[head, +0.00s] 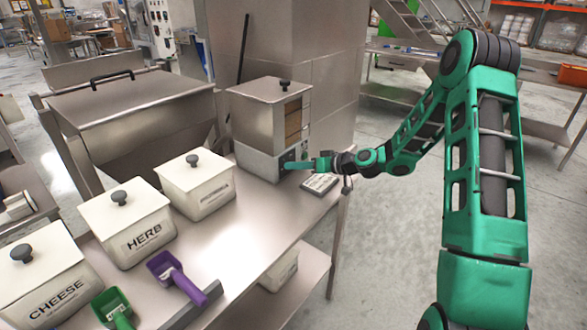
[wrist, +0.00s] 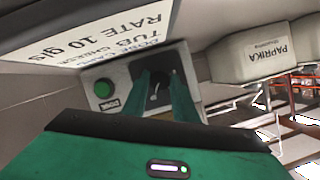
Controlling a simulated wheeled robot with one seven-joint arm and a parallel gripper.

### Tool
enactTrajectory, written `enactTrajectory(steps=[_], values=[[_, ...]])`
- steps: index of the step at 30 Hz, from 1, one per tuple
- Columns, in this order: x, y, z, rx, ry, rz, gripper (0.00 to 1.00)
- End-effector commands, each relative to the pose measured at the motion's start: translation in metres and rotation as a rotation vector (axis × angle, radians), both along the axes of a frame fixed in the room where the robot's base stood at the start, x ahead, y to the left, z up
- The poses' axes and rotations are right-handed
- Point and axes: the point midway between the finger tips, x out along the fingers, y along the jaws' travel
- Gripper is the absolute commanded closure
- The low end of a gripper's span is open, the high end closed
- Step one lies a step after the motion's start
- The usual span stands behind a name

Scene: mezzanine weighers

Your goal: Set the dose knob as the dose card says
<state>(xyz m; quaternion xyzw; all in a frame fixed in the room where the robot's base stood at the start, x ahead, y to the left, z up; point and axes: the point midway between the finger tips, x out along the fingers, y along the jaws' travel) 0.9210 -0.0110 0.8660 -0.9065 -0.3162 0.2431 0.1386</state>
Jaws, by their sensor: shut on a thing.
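The doser (head: 265,110) is a steel hopper box on a pale base at the back of the steel table. My gripper (head: 290,165) reaches in from the right to its front panel. In the wrist view my gripper (wrist: 160,80) is shut on the dark dose knob (wrist: 154,92), mostly hidden between the fingers; its pointer setting is not readable. A green button (wrist: 103,89) is beside it on the panel. The dose card (head: 320,184) lies on the table below my wrist. In the wrist view the card (wrist: 85,35) appears upside down, reading "RATE 10 g/s" and "TUB CHEESE"; a further line is unclear.
Lidded white tubs stand along the table: CHEESE (head: 52,285), HERB (head: 130,225) and a third tub (head: 195,185), labelled PAPRIKA in the wrist view (wrist: 262,52). A green scoop (head: 112,303) and a purple scoop (head: 177,277) lie in front. The table's middle is clear.

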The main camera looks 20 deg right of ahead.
Motion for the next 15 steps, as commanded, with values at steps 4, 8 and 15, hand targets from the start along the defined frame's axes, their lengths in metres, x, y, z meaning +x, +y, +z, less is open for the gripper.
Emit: enactTrajectory(steps=[4,8,15], values=[[0.0003,-0.0008,0.0001,-0.001,-0.001,-0.002,0.97],[0.0004,-0.0008,0.0000,-0.002,-0.002,-0.002,0.56],[0.0003,-0.0007,0.0000,-0.002,-0.001,-0.001,0.56]])
